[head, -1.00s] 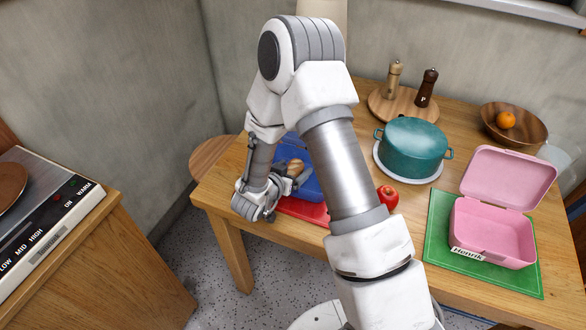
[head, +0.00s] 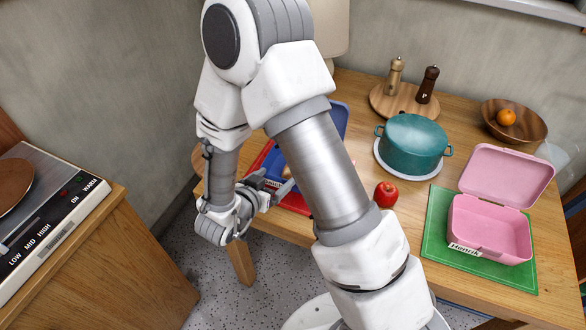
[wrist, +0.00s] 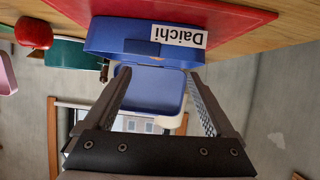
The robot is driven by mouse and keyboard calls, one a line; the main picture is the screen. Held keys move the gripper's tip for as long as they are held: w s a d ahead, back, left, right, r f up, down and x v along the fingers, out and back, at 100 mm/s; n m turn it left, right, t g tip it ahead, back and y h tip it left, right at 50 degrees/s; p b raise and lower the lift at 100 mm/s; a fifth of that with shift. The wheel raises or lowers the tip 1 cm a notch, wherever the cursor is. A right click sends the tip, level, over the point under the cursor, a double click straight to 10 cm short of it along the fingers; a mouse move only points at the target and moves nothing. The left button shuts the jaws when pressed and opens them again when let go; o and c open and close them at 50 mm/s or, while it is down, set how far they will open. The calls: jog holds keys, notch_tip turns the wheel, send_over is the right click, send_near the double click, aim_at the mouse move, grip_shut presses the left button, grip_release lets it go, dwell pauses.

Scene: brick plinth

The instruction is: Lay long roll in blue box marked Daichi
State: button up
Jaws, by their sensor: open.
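The blue box (head: 341,117) stands open on a red mat (head: 296,204), mostly hidden behind my arm in the head view. In the wrist view the blue box (wrist: 118,40) appears upside down, with a white "Daichi" label (wrist: 178,35) on its front and its lid raised behind. A small tan-brown part of the roll (head: 287,172) shows at the box in the head view; most of it is hidden. My gripper (head: 276,189) is in front of the box. In the wrist view my gripper (wrist: 158,74) has its fingers wide apart with nothing held between them.
A pink box (head: 490,230) marked Henrik stands open on a green mat (head: 440,215). A red apple (head: 386,194) and a teal pot (head: 412,145) are right of my arm. Two mills on a round board and a wooden bowl (head: 513,120) with an orange stand farther back.

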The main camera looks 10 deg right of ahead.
jog(key=w+a+r+n+y, duration=0.25)
jog(key=r+y, duration=0.25)
jog(key=r, duration=0.3)
jog(key=w+a+r+n+y, duration=0.1)
jog(key=a+r+y, duration=0.25)
jog(key=r, duration=0.55)
jog(key=s+d+r+n+g, duration=0.1)
jog(key=s+d+r, duration=0.1)
jog(key=s+d, duration=0.2)
jog(key=s+d+r+n+g, duration=0.1)
jog(key=s+d+r+g, duration=0.1)
jog(key=s, duration=0.9)
jog(key=s+d+r+n+g, duration=0.1)
jog(key=s+d+r, duration=0.2)
jog(key=s+d, duration=0.4)
jog(key=shift+s+r+n+h, duration=0.25)
jog(key=shift+r+n+h, duration=0.1)
notch_tip(320, 180, up, 8)
jog(key=p, duration=0.7)
jog(key=shift+f+p, duration=0.15)
jog(key=shift+p, duration=0.2)
